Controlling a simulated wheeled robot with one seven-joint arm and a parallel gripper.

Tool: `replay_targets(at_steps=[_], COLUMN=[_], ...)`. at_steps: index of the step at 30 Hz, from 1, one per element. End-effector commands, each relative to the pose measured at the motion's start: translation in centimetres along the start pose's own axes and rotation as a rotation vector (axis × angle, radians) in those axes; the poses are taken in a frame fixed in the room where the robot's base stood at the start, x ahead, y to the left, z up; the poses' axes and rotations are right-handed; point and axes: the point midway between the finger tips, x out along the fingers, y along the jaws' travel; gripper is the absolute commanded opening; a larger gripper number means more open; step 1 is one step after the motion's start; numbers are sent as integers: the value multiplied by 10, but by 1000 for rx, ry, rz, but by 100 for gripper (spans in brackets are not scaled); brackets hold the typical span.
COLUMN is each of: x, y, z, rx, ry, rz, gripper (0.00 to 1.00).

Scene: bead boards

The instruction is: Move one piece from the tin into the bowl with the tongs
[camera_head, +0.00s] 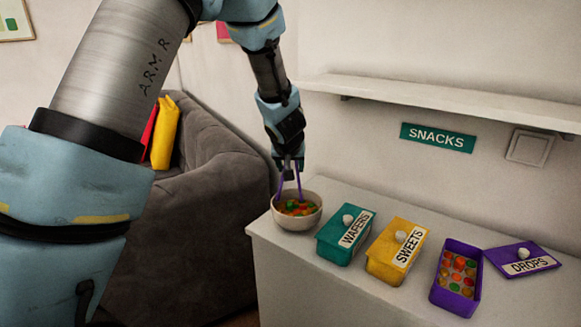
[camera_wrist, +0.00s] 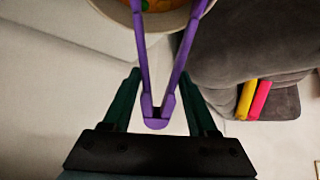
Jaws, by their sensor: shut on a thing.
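The bowl (camera_head: 290,222) is off-white, stands at the left end of the counter and holds several coloured pieces (camera_head: 296,207). My gripper (camera_head: 287,168) is above the bowl and shut on the purple tongs (camera_head: 298,183), whose arms point down into the bowl. In the wrist view the tongs (camera_wrist: 158,110) lie between my fingers, and their tips run out of the top of the picture. Whether the tips hold a piece cannot be seen. The purple tin (camera_head: 437,292) stands open with several coloured drops in it. Its DROPS lid (camera_head: 502,268) lies to its right.
A teal WAFERS tin (camera_head: 328,254) and a yellow SWEETS tin (camera_head: 377,266) stand lidded between the bowl and the purple tin. A shelf (camera_head: 440,98) runs along the wall above the counter. A grey sofa (camera_head: 205,215) is left of the counter.

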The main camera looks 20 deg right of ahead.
Motion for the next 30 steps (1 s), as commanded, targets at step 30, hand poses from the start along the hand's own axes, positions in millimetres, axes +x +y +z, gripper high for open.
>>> replay_targets(at_steps=[30], x=[-63], y=[3], z=[-52], rx=[5], ry=[0], rz=[0], gripper=[47])
